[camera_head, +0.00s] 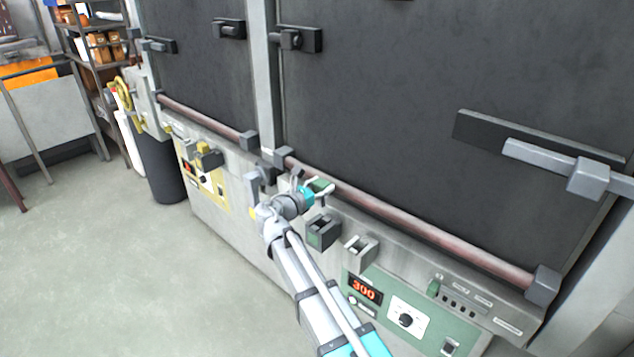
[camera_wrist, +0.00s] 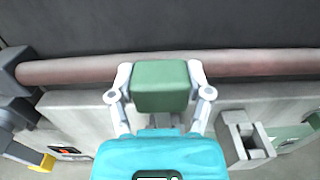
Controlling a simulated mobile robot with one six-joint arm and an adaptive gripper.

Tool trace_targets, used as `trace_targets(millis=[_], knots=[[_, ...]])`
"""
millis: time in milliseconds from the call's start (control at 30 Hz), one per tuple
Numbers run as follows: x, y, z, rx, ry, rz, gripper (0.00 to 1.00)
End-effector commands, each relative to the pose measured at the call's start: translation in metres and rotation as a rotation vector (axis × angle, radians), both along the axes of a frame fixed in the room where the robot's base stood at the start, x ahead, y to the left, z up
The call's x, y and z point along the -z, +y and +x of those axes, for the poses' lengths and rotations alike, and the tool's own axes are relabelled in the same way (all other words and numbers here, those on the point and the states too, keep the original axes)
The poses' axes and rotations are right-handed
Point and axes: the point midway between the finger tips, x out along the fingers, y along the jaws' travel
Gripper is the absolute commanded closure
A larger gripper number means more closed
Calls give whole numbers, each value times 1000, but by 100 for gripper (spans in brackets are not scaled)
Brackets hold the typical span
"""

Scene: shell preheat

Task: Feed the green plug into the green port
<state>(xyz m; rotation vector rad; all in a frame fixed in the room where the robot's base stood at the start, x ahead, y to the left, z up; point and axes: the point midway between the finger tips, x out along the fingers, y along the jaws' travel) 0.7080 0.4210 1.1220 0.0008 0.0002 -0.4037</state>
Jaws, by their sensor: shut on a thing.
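My gripper (camera_head: 316,188) is shut on the green plug, a green block (camera_wrist: 160,86) held between its two pale fingers in the wrist view. The plug (camera_head: 323,184) shows partly in the head view, above the oven's front ledge and near the reddish pipe. A dark grey box with a green face (camera_head: 321,232), which looks like the green port, sits on the oven front below and slightly right of the plug. The plug is apart from it. In the wrist view my teal gripper body covers the area below the plug, so I cannot make out the port there.
A light grey open holder (camera_head: 361,248) stands right of the port and also shows in the wrist view (camera_wrist: 246,138). A reddish pipe (camera_head: 400,214) runs along the oven behind. A green control panel (camera_head: 410,318) reads 300. A yellow panel (camera_head: 203,180) lies left.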

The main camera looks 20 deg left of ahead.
Motion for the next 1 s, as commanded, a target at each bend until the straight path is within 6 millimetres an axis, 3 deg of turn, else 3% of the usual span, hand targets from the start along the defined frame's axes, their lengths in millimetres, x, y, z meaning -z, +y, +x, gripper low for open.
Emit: trace_targets(millis=[567, 1000], knots=[[-1, 1, 0, 0, 0, 0, 86], [13, 2, 0, -1, 0, 0, 86]])
